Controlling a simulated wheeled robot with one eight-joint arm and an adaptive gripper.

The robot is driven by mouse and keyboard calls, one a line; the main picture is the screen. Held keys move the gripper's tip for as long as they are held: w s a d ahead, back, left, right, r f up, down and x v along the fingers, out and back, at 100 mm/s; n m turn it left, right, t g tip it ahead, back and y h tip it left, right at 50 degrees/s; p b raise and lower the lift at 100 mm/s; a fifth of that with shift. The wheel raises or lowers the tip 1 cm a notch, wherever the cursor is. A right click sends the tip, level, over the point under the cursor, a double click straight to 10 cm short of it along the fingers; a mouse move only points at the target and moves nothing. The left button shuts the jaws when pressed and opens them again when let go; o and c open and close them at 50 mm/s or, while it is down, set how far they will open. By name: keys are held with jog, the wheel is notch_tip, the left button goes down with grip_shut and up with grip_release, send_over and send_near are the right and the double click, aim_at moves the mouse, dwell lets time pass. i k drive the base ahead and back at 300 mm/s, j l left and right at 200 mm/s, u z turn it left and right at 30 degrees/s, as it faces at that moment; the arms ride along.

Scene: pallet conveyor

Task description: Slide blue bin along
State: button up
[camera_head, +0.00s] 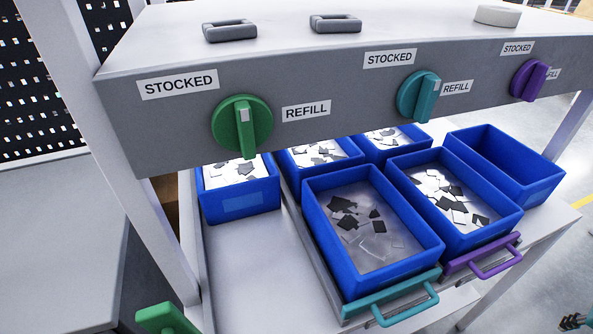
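Several blue bins sit under the grey panel. A large front bin (409,272) holds dark and clear flat pieces; it rests on a tray with a teal handle (404,300). Another front bin (478,239), right of it, holds similar pieces behind a purple handle (484,258). An empty blue bin (534,190) stands at the far right. A blue bin at the left (240,205) and two at the back (327,169) (412,135) are partly hidden by the panel. A small dark part at the bottom right corner may be my gripper (573,321); it is cut off, apart from the bins.
The panel (180,130) carries green (241,124), teal (417,96) and purple (528,80) knobs, with STOCKED and REFILL labels. A green handle (165,318) shows at the bottom left. The left lane (255,270) is bare in front of its bin. White posts frame the stand.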

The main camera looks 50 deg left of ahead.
aim_at(231, 190)
jog(key=k+l+u, duration=0.3)
jog(key=k+l, duration=0.35)
jog(key=u, duration=2.05)
jog(key=k+l, duration=0.1)
jog(key=k, duration=0.2)
